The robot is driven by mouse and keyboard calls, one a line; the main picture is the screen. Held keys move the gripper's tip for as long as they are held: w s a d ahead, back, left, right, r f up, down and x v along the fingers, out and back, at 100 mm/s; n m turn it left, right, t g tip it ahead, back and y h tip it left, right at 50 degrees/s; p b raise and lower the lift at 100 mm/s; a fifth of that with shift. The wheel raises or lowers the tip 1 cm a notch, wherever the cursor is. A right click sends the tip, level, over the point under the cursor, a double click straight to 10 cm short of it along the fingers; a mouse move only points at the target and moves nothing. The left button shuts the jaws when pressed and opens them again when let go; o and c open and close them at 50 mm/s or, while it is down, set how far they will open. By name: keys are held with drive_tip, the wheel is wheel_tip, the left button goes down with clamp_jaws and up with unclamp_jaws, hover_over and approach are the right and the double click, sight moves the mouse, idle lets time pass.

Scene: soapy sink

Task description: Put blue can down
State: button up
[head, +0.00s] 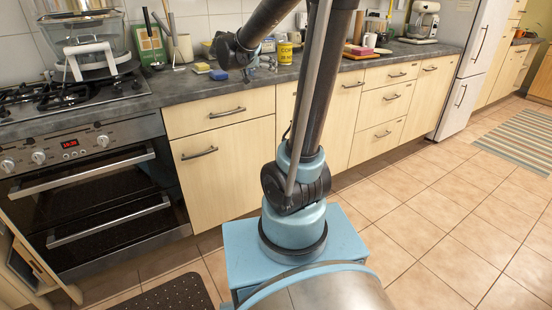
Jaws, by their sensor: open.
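My arm rises out of the top of the head view and comes back down over the worktop. My gripper (250,76) is at its end, low over the worktop behind the oven-side cabinets, small and dark. It is open. No blue can shows clearly, and my arm hides part of the worktop there.
A yellow can (285,53) stands right of my gripper. A blue sponge (218,75) and a yellow sponge (201,68) lie to its left. A gas hob (70,95) with a pot is at far left. The grey worktop (185,88) has bare room near its front edge.

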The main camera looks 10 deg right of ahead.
drive_tip(key=s+d+f+n+g+y, duration=0.1)
drive_tip(key=s+d+f+g+y, duration=0.1)
drive_tip(key=s+f, duration=0.5)
drive_tip(key=s+d+f+n+g+y, duration=0.1)
drive_tip(key=s+d+f+g, duration=0.1)
drive_tip(key=s, duration=0.9)
drive_tip(key=s+a+f+n+g+y, duration=0.1)
drive_tip(key=s+a+f+n+y, duration=0.1)
drive_tip(key=s+f, duration=0.3)
drive_tip(key=s+a+f+n+g+y, duration=0.1)
drive_tip(key=s+f, duration=0.5)
drive_tip(key=s, duration=0.6)
drive_tip(key=a+n+y, duration=0.1)
drive_tip(key=a+y, duration=0.1)
drive_tip(key=a, duration=0.1)
drive_tip(key=shift+s+a+g+y, duration=0.2)
drive_tip(key=shift+a+g+y, duration=0.15)
drive_tip(key=shift+g+y, duration=0.05)
